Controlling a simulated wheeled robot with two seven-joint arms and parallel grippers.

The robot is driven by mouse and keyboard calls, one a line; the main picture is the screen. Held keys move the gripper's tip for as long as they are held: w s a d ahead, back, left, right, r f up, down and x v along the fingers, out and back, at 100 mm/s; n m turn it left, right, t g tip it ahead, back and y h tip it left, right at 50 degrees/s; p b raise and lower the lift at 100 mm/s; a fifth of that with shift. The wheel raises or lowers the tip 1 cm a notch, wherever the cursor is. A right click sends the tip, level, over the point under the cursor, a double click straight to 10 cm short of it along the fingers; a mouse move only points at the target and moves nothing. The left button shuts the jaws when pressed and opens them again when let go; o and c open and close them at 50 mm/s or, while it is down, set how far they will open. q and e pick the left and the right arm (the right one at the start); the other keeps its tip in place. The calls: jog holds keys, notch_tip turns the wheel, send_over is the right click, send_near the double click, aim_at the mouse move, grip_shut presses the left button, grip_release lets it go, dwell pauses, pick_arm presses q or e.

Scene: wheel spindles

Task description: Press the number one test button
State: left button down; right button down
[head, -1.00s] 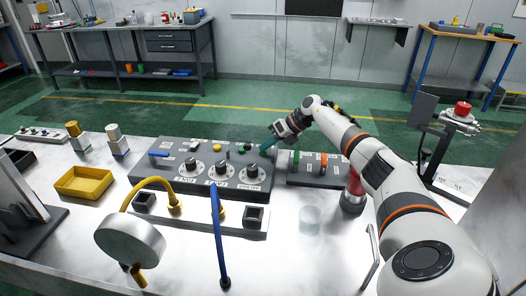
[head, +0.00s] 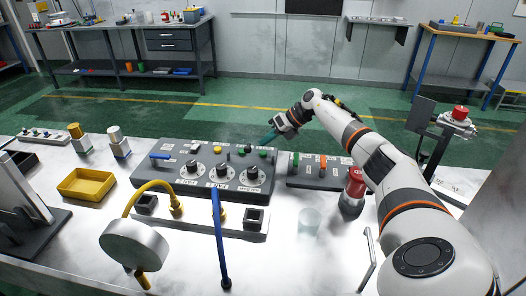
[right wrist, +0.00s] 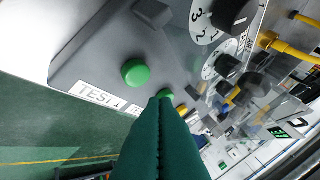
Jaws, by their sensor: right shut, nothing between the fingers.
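A green button (right wrist: 135,72) stands on the grey control panel (right wrist: 85,55) beside a label reading TEST 1 in the right wrist view. Another green button (right wrist: 165,95) is behind the fingertips, its label partly covered. In the head view the panel (head: 142,180) lies on the bench, and a green button (head: 263,153) shows near its back right corner. My right gripper (head: 268,140) is shut and empty, its green fingers just behind and above that corner. In the right wrist view the fingertips (right wrist: 163,102) appear beside the TEST 1 button, apart from it. My left gripper is not seen.
The panel carries several black dials (head: 220,171) and a blue lever (head: 160,156). A second panel (head: 310,179) lies to its right. A red-topped cylinder (head: 354,185) and a clear cup (head: 309,222) stand nearby. A yellow tray (head: 85,185) is at left.

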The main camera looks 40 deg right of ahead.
jog(key=shift+r+p, duration=1)
jog(key=shift+r, duration=0.9)
